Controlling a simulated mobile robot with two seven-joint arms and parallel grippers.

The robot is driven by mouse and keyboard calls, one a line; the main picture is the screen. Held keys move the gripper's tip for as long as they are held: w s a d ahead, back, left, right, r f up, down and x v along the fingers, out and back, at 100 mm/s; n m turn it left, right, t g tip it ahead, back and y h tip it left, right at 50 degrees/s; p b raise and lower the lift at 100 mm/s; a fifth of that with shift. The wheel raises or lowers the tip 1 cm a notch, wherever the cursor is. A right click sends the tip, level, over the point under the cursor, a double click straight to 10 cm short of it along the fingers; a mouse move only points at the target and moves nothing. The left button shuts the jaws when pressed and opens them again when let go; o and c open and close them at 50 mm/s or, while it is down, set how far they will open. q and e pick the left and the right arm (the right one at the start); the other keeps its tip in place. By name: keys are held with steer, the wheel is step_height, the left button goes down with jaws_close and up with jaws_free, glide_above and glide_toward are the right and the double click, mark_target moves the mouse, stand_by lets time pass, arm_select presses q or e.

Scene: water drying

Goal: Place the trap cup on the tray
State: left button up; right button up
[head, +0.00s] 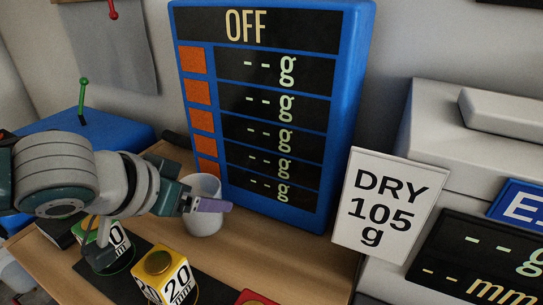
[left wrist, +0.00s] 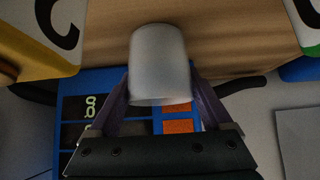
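The trap cup (head: 203,218) is a plain pale grey cup, in front of the blue scale display in the head view. No tray can be made out for certain. My right gripper is not in view.
A yellow "20 min" block (head: 165,278) and a partly hidden green block (head: 112,250) stand on the wooden table (head: 262,262) near a black strip. The blue display (head: 270,110) rises behind the cup. A "DRY 105 g" sign (head: 386,205) and grey machine (head: 455,140) are at right.

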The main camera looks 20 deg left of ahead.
arm_select(q)
steer(key=c, duration=0.8)
